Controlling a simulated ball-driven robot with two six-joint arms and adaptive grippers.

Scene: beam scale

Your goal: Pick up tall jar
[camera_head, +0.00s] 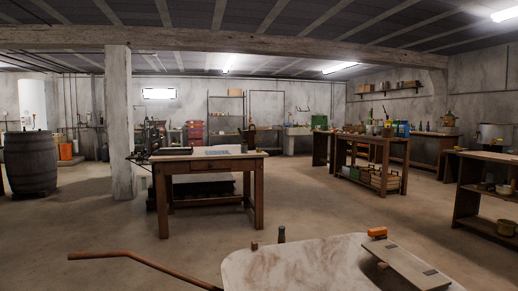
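I cannot single out the tall jar for certain. A dark upright object (250,137) stands at the back right edge of the wooden table (210,164) in the middle of the room; it is too small and dark to tell if it is a jar. Dark apparatus (153,138) shows by the table's left end. Several small containers (385,128) in mixed colours stand on the bench at the right, too small to tell apart. Neither of my grippers is in view.
A concrete pillar (119,125) and barrel (30,162) stand left. Floor between table and right benches is clear.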

